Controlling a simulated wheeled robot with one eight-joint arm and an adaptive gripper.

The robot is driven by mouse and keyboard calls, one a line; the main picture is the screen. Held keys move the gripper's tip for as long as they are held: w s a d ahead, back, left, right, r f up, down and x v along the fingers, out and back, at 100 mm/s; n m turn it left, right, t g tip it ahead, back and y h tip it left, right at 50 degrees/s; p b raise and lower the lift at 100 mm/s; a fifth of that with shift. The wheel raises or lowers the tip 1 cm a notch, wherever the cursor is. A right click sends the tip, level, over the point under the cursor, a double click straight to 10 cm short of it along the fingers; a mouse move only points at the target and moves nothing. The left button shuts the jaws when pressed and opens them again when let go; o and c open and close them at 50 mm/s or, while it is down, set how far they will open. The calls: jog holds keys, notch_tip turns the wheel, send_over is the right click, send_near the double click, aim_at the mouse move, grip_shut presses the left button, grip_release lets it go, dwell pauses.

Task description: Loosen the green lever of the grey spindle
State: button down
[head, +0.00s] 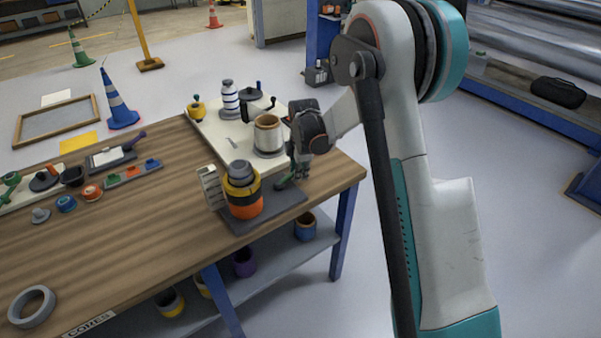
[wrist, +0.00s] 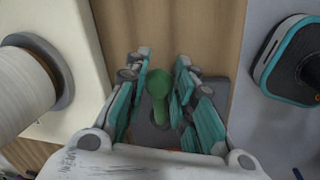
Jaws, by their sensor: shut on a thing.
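The green lever (head: 286,181) sticks out low on the right side of the grey spindle (head: 240,167), which carries orange and yellow rings and stands on a dark plate (head: 270,208) near the bench's right end. My gripper (head: 299,174) is down at the lever. In the wrist view, the green lever (wrist: 158,84) with its round knob lies between the teal fingers of my gripper (wrist: 161,64), which is shut on it. Small gaps seem to show beside the knob, and the exact contact is hard to see. The spindle is mostly hidden in the wrist view.
Several small parts lie farther left. The bench's front middle is clear.

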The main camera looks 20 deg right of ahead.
jog(key=shift+w+n, duration=0.3)
jog(key=c, duration=1.3)
grip_release()
jog(key=shift+a, duration=0.1)
jog(key=r, duration=0.4)
jog(key=s+r, duration=0.1)
jog(key=r, duration=0.3)
jog(key=s+r, duration=0.1)
jog(key=r, duration=0.2)
jog(key=shift+s+r, duration=0.2)
jog(key=shift+r, duration=0.2)
